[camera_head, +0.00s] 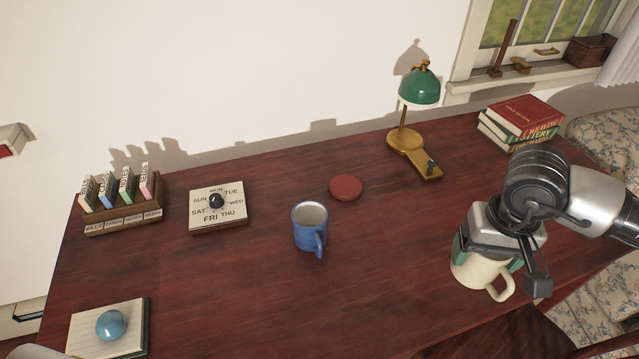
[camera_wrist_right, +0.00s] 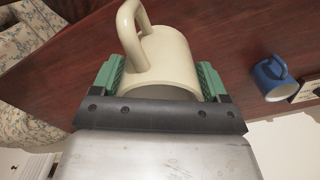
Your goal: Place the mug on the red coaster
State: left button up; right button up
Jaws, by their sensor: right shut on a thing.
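A cream mug (camera_head: 476,270) is at the right side of the desk in the head view, under my right gripper (camera_head: 487,254). The right gripper is shut on it, with green pads on both sides of the mug (camera_wrist_right: 164,62) in the wrist view. I cannot tell whether the mug touches the desk. A blue mug (camera_head: 308,232) stands upright mid-desk, and it also shows in the wrist view (camera_wrist_right: 270,80). The round red coaster (camera_head: 346,187) lies flat and bare behind and right of the blue mug. My left gripper is not in view.
A green-shaded lamp (camera_head: 418,88) stands behind, right of the coaster, with books (camera_head: 519,121) further right. A day dial (camera_head: 217,205), a card rack (camera_head: 123,211) and a notepad with a blue ball (camera_head: 111,324) are at left. The front middle of the desk is clear.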

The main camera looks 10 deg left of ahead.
aim_at(349, 189)
jog(key=i+u, duration=0.2)
jog(key=u, duration=0.15)
jog(key=i+l+u, duration=0.1)
jog(key=u, duration=0.25)
jog(key=i+l+u, duration=0.15)
jog(key=i+u, duration=0.2)
